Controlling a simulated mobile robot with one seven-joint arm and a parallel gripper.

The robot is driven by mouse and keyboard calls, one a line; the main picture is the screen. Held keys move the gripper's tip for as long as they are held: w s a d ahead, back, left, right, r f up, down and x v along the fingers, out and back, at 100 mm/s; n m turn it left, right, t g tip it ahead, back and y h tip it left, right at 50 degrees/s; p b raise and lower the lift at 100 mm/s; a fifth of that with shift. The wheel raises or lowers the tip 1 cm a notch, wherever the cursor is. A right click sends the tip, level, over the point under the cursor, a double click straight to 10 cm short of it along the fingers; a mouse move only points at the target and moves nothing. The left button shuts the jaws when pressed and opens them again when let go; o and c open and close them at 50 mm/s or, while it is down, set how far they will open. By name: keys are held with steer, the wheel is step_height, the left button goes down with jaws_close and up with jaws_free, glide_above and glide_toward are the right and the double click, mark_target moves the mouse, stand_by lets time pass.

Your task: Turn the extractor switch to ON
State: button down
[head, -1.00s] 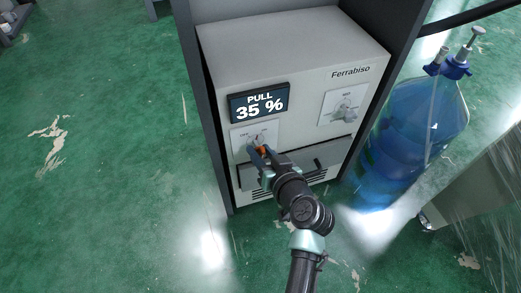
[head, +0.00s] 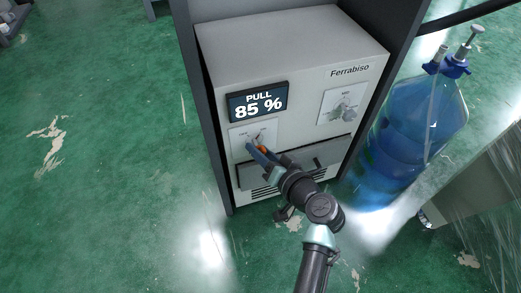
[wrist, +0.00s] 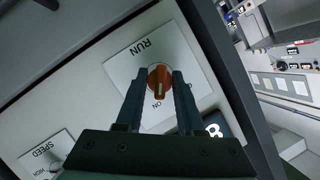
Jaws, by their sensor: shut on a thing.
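The grey Ferrabiso unit (head: 290,40) has a display (head: 258,101) reading PULL 85 %. Below the display is a white switch plate (head: 238,136), marked RUN and ON in the wrist view (wrist: 125,70). The orange switch knob (wrist: 160,80) sits on this plate, and a little orange shows in the head view (head: 262,149). My gripper (head: 255,150) is at the plate. In the wrist view its fingers (wrist: 161,76) are shut on the knob, one on each side. The knob's pointer lies along the fingers, toward the ON label. The OFF label cannot be read clearly.
A second plate with a grey knob (head: 344,105) is at the unit's upper right; it reads SPEED in the wrist view (wrist: 45,155). A dark handle bar (head: 330,154) crosses the lower front. A blue water bottle (head: 410,120) stands at right. Green floor is clear at left.

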steer(key=c, duration=0.9)
jaws_free()
steer(key=p+v, duration=0.6)
steer(key=v, duration=0.7)
